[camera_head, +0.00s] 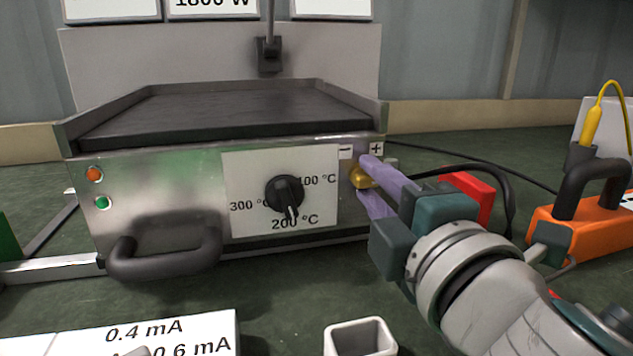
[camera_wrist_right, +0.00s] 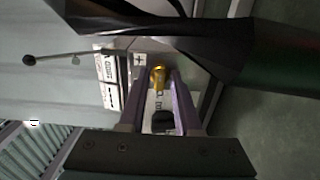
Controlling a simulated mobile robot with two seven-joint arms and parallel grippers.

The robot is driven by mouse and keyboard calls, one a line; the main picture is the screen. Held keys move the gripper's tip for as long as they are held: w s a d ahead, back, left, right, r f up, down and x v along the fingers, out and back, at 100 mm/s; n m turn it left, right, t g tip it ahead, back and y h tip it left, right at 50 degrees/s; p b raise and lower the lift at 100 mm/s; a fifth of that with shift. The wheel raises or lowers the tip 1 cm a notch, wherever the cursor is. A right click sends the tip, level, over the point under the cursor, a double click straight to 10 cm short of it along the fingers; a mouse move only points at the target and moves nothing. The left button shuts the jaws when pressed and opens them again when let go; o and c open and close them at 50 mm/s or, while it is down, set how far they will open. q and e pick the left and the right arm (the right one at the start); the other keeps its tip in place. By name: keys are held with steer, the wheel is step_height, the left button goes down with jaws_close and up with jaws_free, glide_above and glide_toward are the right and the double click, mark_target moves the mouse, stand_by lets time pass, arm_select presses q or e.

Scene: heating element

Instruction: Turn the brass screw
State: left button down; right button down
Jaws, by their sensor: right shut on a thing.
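The brass screw (camera_head: 360,177) sits on the front panel of the metal heating unit (camera_head: 150,190), under the minus and plus labels. My right gripper (camera_head: 370,184) reaches it from the right, with one purple finger above the screw and one below. The fingers are closed on the screw. In the right wrist view the screw (camera_wrist_right: 158,78) shows between the tips of the purple fingers (camera_wrist_right: 156,88). My left gripper is not in the head view.
A black dial (camera_head: 285,193) with temperature marks is left of the screw. A black handle (camera_head: 165,253) sticks out lower left. A white square cup (camera_head: 360,338) stands in front. An orange device (camera_head: 580,232) and a red block (camera_head: 470,194) are at the right, with black cables behind.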

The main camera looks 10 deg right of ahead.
steer(key=c, duration=0.8)
jaws_free()
steer(key=shift+c, duration=0.2)
steer(key=s+b, duration=0.1)
steer(key=s, duration=0.9)
steer(key=shift+d, duration=0.2)
